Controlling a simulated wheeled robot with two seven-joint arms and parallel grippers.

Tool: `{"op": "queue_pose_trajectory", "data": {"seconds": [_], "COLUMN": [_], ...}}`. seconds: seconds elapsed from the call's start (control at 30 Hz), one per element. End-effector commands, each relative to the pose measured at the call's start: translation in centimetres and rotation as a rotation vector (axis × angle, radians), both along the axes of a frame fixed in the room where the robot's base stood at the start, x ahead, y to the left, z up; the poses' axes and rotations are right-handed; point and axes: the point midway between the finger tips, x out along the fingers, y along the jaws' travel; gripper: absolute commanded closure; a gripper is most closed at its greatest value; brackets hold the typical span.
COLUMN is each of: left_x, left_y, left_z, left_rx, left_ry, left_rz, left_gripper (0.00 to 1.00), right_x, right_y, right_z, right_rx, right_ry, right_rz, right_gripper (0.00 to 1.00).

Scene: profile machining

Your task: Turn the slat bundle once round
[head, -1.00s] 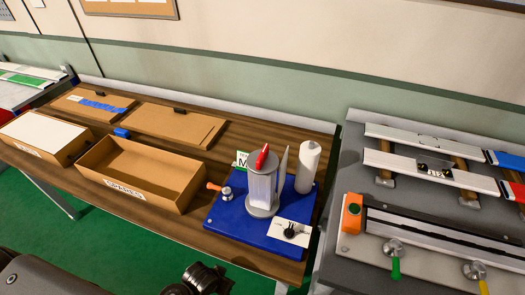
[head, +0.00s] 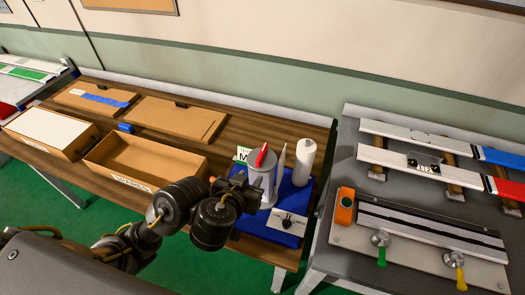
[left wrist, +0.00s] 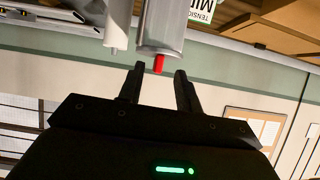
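The slat bundle (head: 266,180) stands upright under a grey round top with a red handle (head: 262,154), on a blue base (head: 291,236). My left gripper (head: 240,190) is in front of it and hides much of the bundle and the lower holder. In the left wrist view, which is upside down, the gripper (left wrist: 157,80) is open. The red handle (left wrist: 158,64) shows between its two fingertips, and the grey holder (left wrist: 161,30) lies just beyond. I see no contact. My right gripper is not in view.
A white roll (head: 304,162) stands close to the right of the bundle. A white card with a black knob (head: 287,221) lies at the base's front. An open cardboard box (head: 130,164) is to the left. A grey bench with profiles (head: 345,250) stands to the right.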

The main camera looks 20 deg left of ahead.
Motion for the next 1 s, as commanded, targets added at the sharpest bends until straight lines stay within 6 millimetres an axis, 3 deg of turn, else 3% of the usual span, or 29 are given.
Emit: {"op": "queue_pose_trajectory", "data": {"seconds": [0.03,0.17,0.43,0.77,0.93,1.0], "left_x": [0.5,0.9,1.2,3.5,6.2,7.5], "left_y": [0.0,0.2,0.0,-0.1,-0.2,-0.2], "left_z": [1.1,2.3,2.1,0.4,-0.6,-0.5], "left_rx": [-0.003,-0.020,-0.030,-0.035,-0.035,-0.024], "left_ry": [-0.042,-0.099,-0.109,-0.108,-0.108,-0.110], "left_rz": [-0.002,0.002,0.005,0.007,0.006,0.005], "left_gripper": [0.65,0.65,0.65,0.65,0.65,0.65], "right_x": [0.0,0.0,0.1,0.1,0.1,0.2], "right_y": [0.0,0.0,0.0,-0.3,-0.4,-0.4], "right_z": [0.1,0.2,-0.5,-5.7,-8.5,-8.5], "right_rx": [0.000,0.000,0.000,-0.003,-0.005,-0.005], "right_ry": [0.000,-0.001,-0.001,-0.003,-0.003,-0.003], "right_rz": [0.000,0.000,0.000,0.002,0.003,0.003], "right_gripper": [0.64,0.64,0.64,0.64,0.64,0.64]}}
